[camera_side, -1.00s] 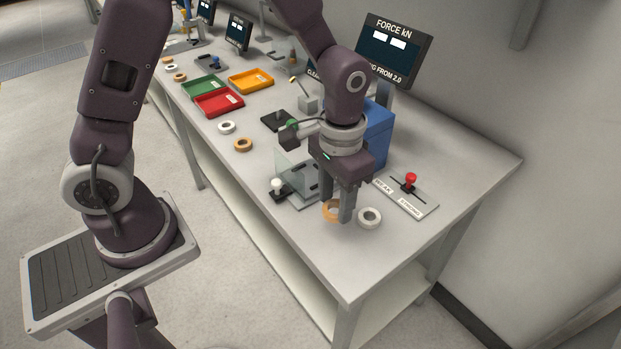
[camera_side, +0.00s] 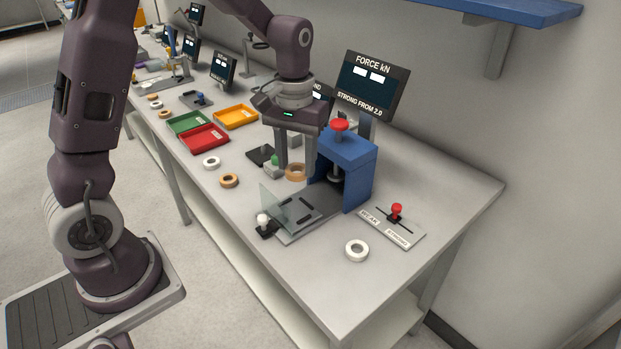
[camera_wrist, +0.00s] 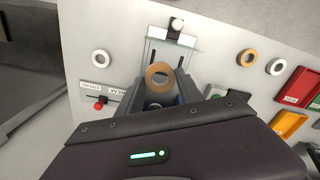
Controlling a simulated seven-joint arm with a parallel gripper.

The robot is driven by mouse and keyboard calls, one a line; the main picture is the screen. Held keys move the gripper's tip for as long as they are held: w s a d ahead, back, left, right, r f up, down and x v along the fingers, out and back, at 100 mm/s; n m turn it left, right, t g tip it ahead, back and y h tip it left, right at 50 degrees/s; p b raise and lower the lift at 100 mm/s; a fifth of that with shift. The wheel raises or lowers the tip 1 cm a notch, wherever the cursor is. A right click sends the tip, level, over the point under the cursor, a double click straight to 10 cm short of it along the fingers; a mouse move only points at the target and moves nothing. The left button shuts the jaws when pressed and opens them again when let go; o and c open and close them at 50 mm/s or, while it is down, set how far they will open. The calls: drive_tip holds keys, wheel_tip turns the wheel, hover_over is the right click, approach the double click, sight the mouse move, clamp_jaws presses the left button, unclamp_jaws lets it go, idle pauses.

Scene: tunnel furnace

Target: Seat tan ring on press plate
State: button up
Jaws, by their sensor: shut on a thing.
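My gripper (camera_side: 295,171) is shut on a tan ring (camera_side: 296,178) and holds it above the bench, at the left of the blue press (camera_side: 361,175) in the side view. In the wrist view the tan ring (camera_wrist: 150,76) shows at the fingertips, with the press plate beyond it. The press plate (camera_side: 317,214) is a grey slab with dark slots, in front of the press; it also shows in the wrist view (camera_wrist: 158,53). A clear guard (camera_side: 277,208) stands at its left edge. The ring looks apart from the plate. Its exact height is hard to tell.
A white-knobbed lever (camera_side: 264,222) stands beside the guard. A white ring (camera_side: 347,251) and a red-knobbed slider panel (camera_side: 393,229) lie at the right. Another tan ring (camera_side: 229,186), another white ring (camera_side: 212,168) and red (camera_side: 204,140), green and yellow trays lie at the left.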

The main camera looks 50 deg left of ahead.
sight(292, 165)
drive_tip(key=shift+w+a+n, duration=0.1)
drive_tip(key=shift+a+n, duration=0.3)
drive_tip(key=shift+a, duration=0.5)
wheel_tip(292, 165, down, 4)
drive_tip(key=shift+f, duration=2.35)
drive_tip(key=shift+f, duration=1.15)
drive_tip(key=shift+f, duration=0.4)
drive_tip(key=o, duration=1.1)
drive_tip(key=shift+c, duration=0.2)
